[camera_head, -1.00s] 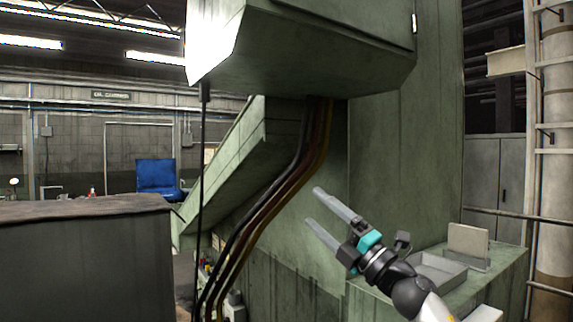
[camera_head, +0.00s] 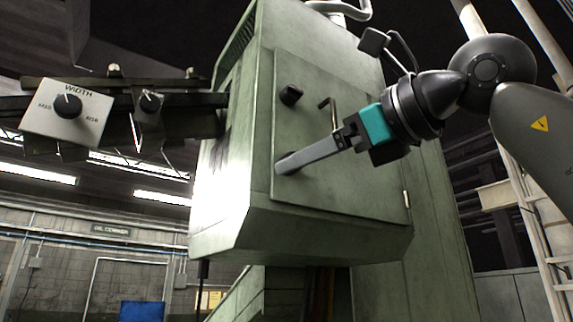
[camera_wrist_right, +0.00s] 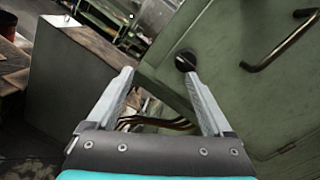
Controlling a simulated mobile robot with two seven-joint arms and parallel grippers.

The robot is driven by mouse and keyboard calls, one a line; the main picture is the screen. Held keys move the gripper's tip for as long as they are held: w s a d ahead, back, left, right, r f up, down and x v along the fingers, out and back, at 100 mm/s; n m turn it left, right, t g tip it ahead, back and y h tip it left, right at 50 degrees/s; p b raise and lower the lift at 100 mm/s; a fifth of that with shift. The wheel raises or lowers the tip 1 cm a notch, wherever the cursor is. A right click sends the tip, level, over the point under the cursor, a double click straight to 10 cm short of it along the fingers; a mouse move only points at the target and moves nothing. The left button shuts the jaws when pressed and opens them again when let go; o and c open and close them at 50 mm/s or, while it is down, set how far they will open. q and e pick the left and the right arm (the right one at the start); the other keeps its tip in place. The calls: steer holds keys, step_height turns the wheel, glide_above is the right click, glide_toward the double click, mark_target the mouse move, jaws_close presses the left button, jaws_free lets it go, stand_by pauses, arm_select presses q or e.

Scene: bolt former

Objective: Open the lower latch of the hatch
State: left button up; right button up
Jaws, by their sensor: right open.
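The hatch (camera_head: 345,185) is a green panel on the side of a green machine housing, and it looks shut. Its upper latch (camera_head: 291,95) is a black knob near the panel's top left. The lower latch is mostly hidden behind my right gripper's fingers in the head view. In the right wrist view the lower latch (camera_wrist_right: 185,60) is a dark round knob just beyond the right-hand fingertip. My right gripper (camera_head: 288,163) is open and empty, its fingers reaching across the hatch's lower left. The wrist view shows both fingers (camera_wrist_right: 158,80) apart. My left gripper is out of view.
A hinge (camera_head: 406,199) shows at the panel's right edge. A control box marked WIDTH (camera_head: 66,112) hangs on the left.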

steer(key=d+r+m+t+h, duration=0.1)
steer(key=d+r+t+h, duration=0.1)
steer(key=d+r, duration=0.1)
steer(key=w+a+n+p, duration=0.4)
steer(key=n+p, duration=0.4)
steer(key=n, duration=0.3)
steer(key=shift+w+a+f, duration=0.2)
steer(key=shift+w+a, duration=0.2)
steer(key=shift+w, duration=0.5)
jaws_close()
stand_by(0.4)
